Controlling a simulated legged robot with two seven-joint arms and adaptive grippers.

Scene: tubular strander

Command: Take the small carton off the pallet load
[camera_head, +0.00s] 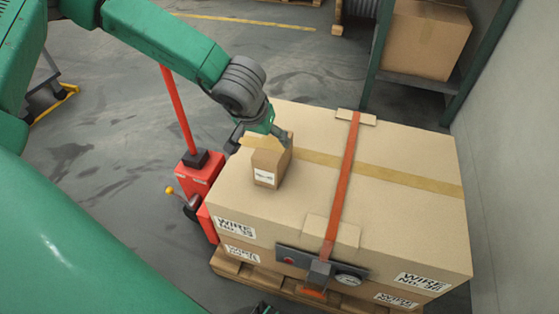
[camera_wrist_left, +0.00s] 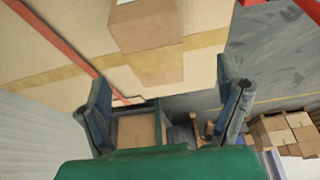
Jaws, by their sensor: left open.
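Contact cannot be told. A small dark part at the head view's bottom edge may be my right gripper (camera_head: 264,309).
An orange strap (camera_head: 344,178) with a gauge plate (camera_head: 322,267) crosses the load, as does tan tape (camera_head: 400,178). A red pallet truck (camera_head: 197,182) stands left of it. A shelf with a box (camera_head: 425,38) and a wall are at right.

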